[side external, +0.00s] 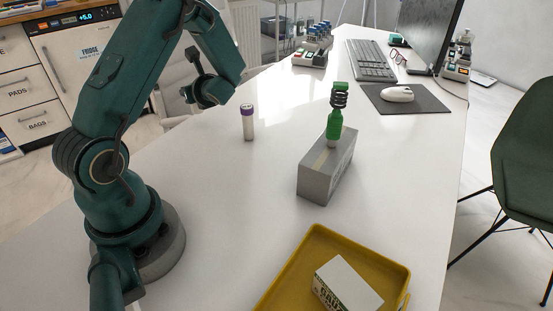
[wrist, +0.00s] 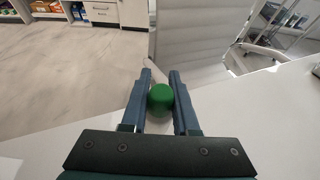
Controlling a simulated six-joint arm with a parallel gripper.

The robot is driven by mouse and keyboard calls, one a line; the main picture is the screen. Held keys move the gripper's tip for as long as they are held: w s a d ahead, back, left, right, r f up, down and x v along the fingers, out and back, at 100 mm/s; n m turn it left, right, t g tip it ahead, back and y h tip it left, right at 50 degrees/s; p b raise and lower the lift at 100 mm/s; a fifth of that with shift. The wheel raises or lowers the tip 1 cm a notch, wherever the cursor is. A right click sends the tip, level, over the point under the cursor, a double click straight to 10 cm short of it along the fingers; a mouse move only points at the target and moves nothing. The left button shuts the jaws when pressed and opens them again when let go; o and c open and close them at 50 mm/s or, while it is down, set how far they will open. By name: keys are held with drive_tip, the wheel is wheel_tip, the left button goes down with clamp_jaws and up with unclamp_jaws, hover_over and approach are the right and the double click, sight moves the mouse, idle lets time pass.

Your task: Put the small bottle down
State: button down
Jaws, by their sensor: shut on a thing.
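My gripper (side external: 195,93) is raised above the left part of the white table in the side external view, near the table's far left edge. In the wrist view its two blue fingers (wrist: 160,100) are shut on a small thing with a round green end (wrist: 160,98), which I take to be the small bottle. Only the green end shows clearly; the rest is hidden or cannot be told from the pale background. In the side external view I cannot make out the held thing at the gripper.
A purple-capped white tube (side external: 248,123) stands right of my gripper. A grey box (side external: 318,182) bears an upright green thing with a black coil (side external: 335,122). A yellow tray (side external: 300,263) holds a white carton (side external: 345,287). The white table (side external: 230,215) is bare between them.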

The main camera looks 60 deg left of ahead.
drive_tip(key=shift+w+d+f, duration=0.1)
drive_tip(key=shift+w+f, duration=0.2)
drive_tip(key=shift+f, duration=1.9)
drive_tip(key=shift+f, duration=0.15)
drive_tip(key=c, duration=0.7)
unclamp_jaws()
